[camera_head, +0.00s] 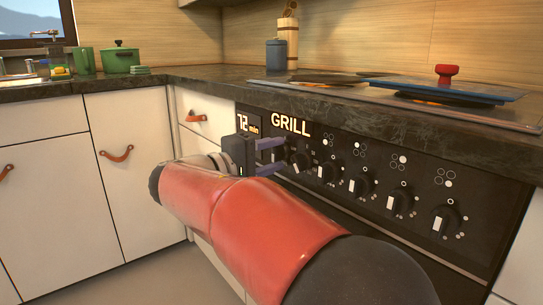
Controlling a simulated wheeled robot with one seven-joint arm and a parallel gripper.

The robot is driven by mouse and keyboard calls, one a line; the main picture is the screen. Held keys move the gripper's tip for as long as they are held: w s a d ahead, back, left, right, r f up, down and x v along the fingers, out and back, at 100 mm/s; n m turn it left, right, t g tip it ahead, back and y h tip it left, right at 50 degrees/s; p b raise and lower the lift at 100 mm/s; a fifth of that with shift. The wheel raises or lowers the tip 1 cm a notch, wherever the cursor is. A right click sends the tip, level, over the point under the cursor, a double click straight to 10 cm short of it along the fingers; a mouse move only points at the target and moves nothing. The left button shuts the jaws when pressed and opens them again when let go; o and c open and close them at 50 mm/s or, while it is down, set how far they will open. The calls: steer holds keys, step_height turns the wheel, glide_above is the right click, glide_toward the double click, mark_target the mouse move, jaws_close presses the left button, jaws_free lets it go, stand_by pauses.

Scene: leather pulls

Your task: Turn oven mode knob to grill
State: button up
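The oven's black control panel (450,183) runs along the front under the dark counter. Its display (291,125) reads "GRILL" in lit letters, beside a "72 min" timer readout (248,125). A row of round knobs with pale pointers sits below. My gripper (279,155) is at the left end of this row, its two purple fingers spread apart, one above the other, pointing at the panel. A dark knob (301,161) shows just right of the fingertips. The leftmost knob area is partly hidden by the fingers, and I cannot tell whether they touch a knob.
Several more knobs (358,184) continue to the right. A blue pan lid (448,91) with a red handle sits on the hob above. White cabinets (128,170) with orange leather pulls (116,156) stand to the left. A green pot (120,60) is on the far counter.

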steer(key=shift+o, duration=1.2)
steer(key=v, duration=0.7)
steer(key=shift+s+a+p, duration=0.25)
steer(key=shift+a+p, duration=0.1)
steer(key=shift+p, duration=0.1)
